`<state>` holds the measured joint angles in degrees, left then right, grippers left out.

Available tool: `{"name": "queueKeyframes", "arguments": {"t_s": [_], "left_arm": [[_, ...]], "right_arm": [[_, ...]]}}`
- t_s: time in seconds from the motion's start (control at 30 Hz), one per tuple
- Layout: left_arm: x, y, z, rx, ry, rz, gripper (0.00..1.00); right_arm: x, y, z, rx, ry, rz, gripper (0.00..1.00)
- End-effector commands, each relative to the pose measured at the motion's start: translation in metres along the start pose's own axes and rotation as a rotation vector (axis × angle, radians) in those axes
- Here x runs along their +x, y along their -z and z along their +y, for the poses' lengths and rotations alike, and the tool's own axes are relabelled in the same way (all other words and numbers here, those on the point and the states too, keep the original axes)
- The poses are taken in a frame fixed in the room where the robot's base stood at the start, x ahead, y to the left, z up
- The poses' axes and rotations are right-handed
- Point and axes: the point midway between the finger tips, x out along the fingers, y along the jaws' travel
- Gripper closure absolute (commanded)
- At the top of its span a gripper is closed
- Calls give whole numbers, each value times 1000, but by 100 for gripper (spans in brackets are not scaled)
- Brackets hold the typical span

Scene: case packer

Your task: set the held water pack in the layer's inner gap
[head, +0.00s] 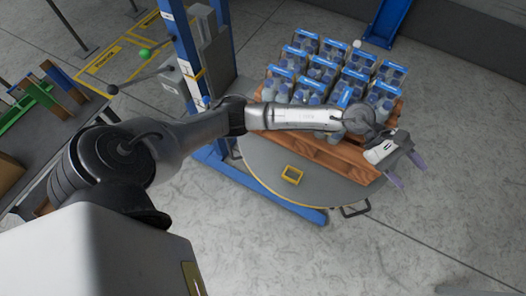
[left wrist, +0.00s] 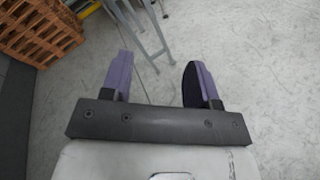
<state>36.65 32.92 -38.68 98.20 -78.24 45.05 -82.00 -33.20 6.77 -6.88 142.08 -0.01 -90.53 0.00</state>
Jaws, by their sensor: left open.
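Several water packs (head: 305,41), clear bottles with blue tops, stand in rows on a wooden pallet (head: 345,162). My left arm passes over the front of the layer and hides part of it, so I cannot make out the inner gap. My left gripper (head: 406,172) is just off the pallet's right front corner, over the floor. My right gripper is not in view, and I see no held pack.
The pallet rests on a round grey turntable (head: 262,172) beside a blue post (head: 183,45). A blue upright (head: 388,20) stands behind. A bench with green and brown parts (head: 38,100) is at left. The left wrist view shows stacked wooden slats (left wrist: 40,30) and grey metal legs (left wrist: 150,35).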

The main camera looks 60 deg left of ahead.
Motion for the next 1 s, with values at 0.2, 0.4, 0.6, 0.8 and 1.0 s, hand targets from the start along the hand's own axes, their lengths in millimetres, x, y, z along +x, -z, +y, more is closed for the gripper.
{"name": "queueKeyframes", "arguments": {"t_s": [0.2, 0.4, 0.6, 0.8, 1.0], "left_arm": [[-9, -36, -10, -775, -443, -474, 45], [-64, 3, -35, -1565, -843, -849, 45], [-117, 68, -126, -2312, -1308, -1162, 45], [-148, 93, -248, 2051, 1350, 985, 45], [-164, 80, -334, 1637, 1278, 764, 45]], "right_arm": [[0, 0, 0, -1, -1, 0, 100], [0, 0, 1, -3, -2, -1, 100], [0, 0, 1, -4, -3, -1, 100], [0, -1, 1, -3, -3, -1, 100], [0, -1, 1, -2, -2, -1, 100]]}}
